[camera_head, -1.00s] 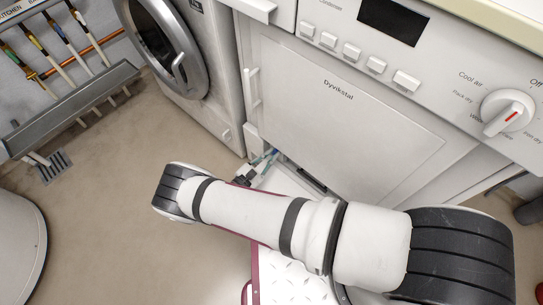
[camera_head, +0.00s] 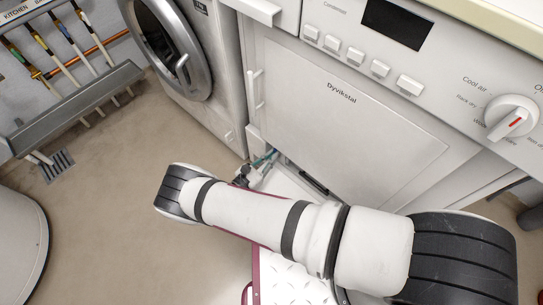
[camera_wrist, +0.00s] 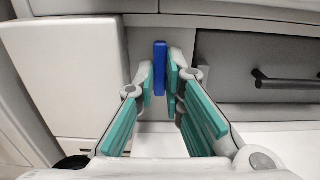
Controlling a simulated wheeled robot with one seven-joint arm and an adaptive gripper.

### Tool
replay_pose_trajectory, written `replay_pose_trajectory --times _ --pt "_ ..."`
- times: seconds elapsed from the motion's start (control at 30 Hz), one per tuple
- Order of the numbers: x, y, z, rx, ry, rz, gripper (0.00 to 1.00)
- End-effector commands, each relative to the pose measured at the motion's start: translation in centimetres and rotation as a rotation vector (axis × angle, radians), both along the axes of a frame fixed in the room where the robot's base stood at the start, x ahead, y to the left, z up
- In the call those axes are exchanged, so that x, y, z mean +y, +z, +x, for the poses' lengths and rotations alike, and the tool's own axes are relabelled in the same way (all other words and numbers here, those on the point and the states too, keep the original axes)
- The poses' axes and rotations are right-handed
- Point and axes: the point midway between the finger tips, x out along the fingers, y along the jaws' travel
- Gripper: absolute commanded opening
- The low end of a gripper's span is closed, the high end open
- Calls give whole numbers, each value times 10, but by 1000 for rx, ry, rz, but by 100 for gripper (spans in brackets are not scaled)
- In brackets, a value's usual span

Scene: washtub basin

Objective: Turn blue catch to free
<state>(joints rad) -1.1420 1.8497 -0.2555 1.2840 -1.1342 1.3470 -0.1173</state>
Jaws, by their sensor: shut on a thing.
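The blue catch (camera_wrist: 159,67) is a narrow blue bar. In the wrist view it stands upright at top centre, in front of the pale cabinet front. My gripper (camera_wrist: 161,84) has teal-padded fingers on both sides of the catch and is shut on it. In the head view my gripper (camera_head: 265,160) is small, low by the left foot of the white machine and partly hidden by my arm. I cannot make out the catch in the head view.
A grey drawer front (camera_wrist: 258,70) with a dark bar handle (camera_wrist: 287,80) is right of the catch. The white Dyvikstal machine (camera_head: 350,125) stands above my gripper, with a washer (camera_head: 215,95) to its left. Open floor (camera_head: 110,200) lies at left.

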Motion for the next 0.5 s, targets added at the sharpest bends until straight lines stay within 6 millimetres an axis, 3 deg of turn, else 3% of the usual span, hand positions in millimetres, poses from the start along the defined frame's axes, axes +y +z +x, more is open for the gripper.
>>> replay_pose_trajectory --times 0.17,0.2,0.27,0.5 --pt "0 0 0 2 1 -1 0" --pt "0 0 0 2 1 -1 19" --pt "0 0 0 1 1 -1 30" --pt "0 0 0 0 1 0 30"
